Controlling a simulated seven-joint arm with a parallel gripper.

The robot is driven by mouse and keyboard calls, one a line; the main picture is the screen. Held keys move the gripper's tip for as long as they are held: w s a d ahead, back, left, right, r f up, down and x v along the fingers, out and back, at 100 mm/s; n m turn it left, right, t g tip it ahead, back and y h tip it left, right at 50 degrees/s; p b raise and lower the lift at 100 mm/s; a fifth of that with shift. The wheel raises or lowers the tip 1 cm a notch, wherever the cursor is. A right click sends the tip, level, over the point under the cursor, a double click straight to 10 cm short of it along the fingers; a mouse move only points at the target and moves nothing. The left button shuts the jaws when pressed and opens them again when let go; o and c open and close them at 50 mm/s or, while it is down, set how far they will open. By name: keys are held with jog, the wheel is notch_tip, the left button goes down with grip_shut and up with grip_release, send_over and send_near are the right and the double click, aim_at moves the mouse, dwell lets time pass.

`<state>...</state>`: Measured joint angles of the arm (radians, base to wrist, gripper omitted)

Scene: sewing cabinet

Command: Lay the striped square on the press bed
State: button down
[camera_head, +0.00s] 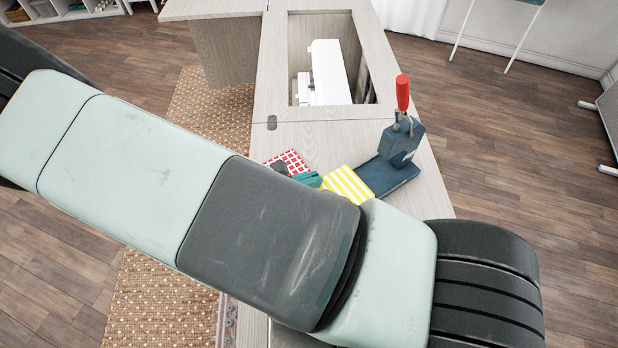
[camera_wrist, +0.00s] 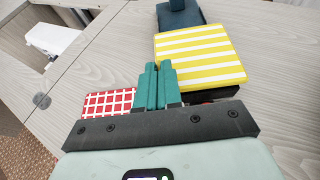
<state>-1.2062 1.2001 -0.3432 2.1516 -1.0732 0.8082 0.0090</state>
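The yellow-and-white striped square (camera_head: 346,185) lies left of the press, near the blue press bed (camera_head: 392,179). I cannot tell whether it overlaps the bed's edge. In the wrist view the striped square (camera_wrist: 200,55) lies flat, just right of my fingertips, with something dark under its near edge. The blue press (camera_wrist: 181,13) shows beyond it, cut off by the frame. My gripper's teal fingers (camera_wrist: 158,86) are close together with nothing visible between them. In the head view my arm hides most of the gripper; a bit of teal (camera_head: 308,179) shows left of the striped square.
A red-and-white checked square (camera_head: 289,160) lies left of my fingers, also in the wrist view (camera_wrist: 108,103). The press's red handle (camera_head: 403,92) stands upright. A cabinet opening behind holds a white machine (camera_head: 329,72). Bare tabletop (camera_head: 325,138) lies between opening and squares.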

jog(key=shift+f, duration=0.15)
dwell(0.6)
jog(key=c, duration=1.2)
grip_release()
jog(key=v, duration=1.1)
jog(key=shift+w, duration=0.1)
